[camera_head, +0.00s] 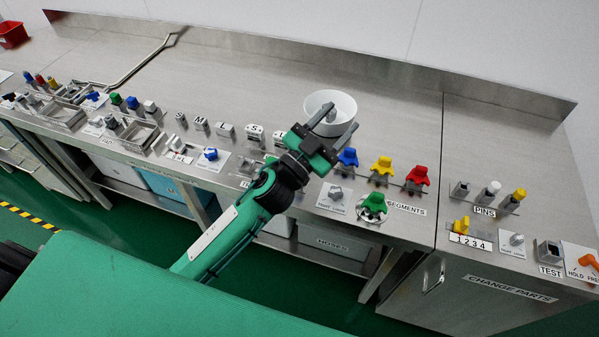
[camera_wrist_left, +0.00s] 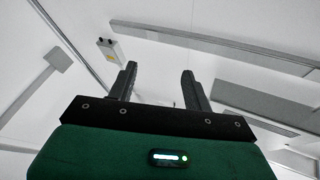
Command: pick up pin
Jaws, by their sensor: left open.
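My left gripper (camera_head: 338,120) is open, with its fingers apart in front of the white bowl on the steel counter. In the left wrist view the same gripper (camera_wrist_left: 160,82) shows two separated fingers with nothing between them, against pale ceiling or wall. The pins stand in a row behind the "PINS" label at the right: a grey one (camera_head: 460,189), a white-topped one (camera_head: 488,193) and a yellow-topped one (camera_head: 514,199). They are well to the right of my left gripper and apart from it. My right gripper is out of view.
The white bowl (camera_head: 330,112) is behind my gripper. A yellow piece (camera_head: 461,225) sits by the "1 2 3 4" label. The counter behind the pins is clear.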

